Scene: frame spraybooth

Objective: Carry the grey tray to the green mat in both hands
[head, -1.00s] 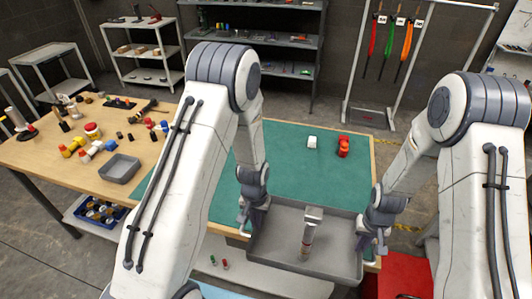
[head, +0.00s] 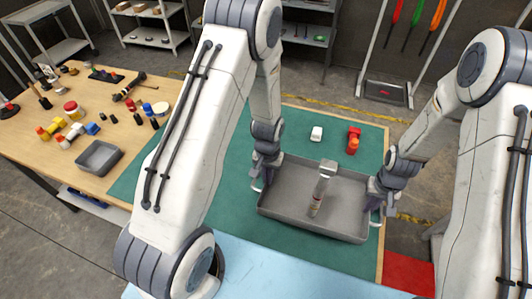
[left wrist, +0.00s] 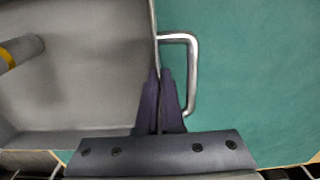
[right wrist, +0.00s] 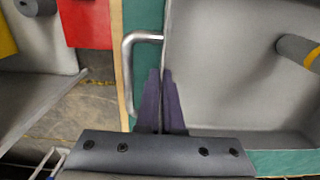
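The grey tray (head: 285,196) is over the green mat (head: 225,205) in the head view, roughly level. I cannot tell whether it touches the mat. My left gripper (head: 262,180) is shut on the tray's left rim, beside a metal handle (left wrist: 192,70). My right gripper (head: 376,199) is shut on the right rim beside the other handle (right wrist: 128,75).
A white item (head: 316,133) and a red item (head: 353,142) sit on the mat behind the tray. A small grey bin (head: 99,157) and several tools are on the wooden table at left. A red patch (head: 408,273) lies at lower right.

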